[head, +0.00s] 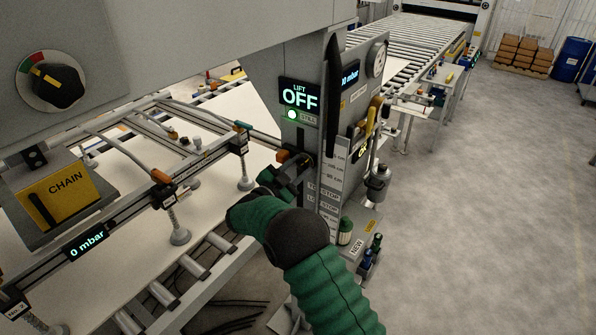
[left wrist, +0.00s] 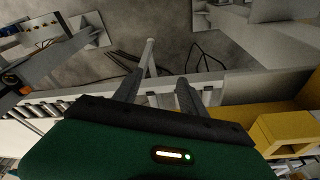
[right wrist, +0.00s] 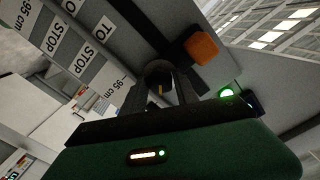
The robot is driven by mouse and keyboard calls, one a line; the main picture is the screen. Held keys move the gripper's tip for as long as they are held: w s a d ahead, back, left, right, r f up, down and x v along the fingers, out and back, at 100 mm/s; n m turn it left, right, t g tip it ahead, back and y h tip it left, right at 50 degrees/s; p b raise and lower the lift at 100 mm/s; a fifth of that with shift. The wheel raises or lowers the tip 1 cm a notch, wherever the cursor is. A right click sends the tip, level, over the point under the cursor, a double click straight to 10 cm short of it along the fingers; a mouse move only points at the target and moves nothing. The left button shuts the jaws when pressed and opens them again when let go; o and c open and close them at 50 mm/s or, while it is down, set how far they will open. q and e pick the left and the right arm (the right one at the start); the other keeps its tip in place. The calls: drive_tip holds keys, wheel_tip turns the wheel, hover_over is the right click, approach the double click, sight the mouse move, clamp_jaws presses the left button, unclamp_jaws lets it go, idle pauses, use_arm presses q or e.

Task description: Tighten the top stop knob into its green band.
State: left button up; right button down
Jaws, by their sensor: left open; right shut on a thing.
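My right gripper (head: 293,170) reaches the grey column beside the stop scale. In the right wrist view its fingers (right wrist: 160,92) are shut on a dark round knob (right wrist: 159,70) with a small yellow mark. The fingers and hand hide much of that knob; no green band on it can be made out. The "TOP STOP" label (head: 322,188) is on the scale beside the gripper and also shows in the right wrist view (right wrist: 95,40). My left gripper (left wrist: 157,88) is open and empty above the frame and rollers; it does not show in the head view.
A black dial knob (head: 58,86) with red and green arcs is at upper left. The suction frame (head: 135,206) and yellow CHAIN box (head: 62,195) fill the left.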

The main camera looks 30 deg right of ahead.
drive_tip(key=c, duration=0.9)
unclamp_jaws()
drive_tip(key=shift+c, duration=0.2)
drive_tip(key=shift+a+f, duration=0.1)
drive_tip(key=shift+a, duration=0.2)
drive_tip(key=b+v, duration=0.5)
drive_tip(key=v, duration=1.1)
drive_tip(key=shift+b, duration=0.3)
drive_tip(key=shift+s+a, duration=0.1)
